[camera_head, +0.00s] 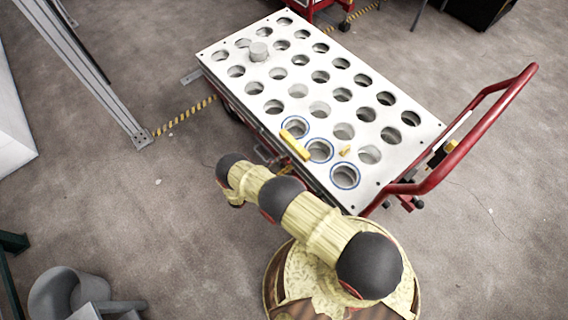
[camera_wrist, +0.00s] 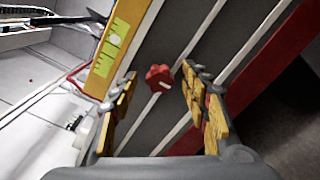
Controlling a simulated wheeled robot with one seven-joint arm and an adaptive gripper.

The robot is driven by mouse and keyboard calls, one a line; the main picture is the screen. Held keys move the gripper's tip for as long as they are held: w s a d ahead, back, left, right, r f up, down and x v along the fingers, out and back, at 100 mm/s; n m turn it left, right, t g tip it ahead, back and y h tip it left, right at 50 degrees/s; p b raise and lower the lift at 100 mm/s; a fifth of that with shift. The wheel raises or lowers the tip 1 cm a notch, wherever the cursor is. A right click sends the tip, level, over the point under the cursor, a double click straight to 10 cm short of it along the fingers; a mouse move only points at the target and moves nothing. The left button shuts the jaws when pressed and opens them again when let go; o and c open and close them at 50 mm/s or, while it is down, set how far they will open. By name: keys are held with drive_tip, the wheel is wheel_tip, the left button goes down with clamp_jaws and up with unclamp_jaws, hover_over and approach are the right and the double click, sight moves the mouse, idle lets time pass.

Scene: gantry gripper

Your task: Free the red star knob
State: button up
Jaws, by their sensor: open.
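The red star knob (camera_wrist: 158,78) shows in the wrist view, a small lobed knob with a pale mark, against a dark grey surface with light strips. My gripper (camera_wrist: 159,70) is open, with one yellow-padded finger on each side of the knob in the picture. The knob appears beyond the fingertips, and nothing is between the pads. I cannot tell the exact distance. In the head view my arm reaches to the left side of the cart, and the knob is not visible there.
A yellow bar with a green scale (camera_wrist: 112,45) lies left of the knob. A red beam (camera_wrist: 275,55) runs at right. In the head view the cart has a white perforated plate (camera_head: 325,100) and red handle (camera_head: 480,120).

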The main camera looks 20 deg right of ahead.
drive_tip(key=shift+c, duration=0.8)
drive_tip(key=c, duration=1)
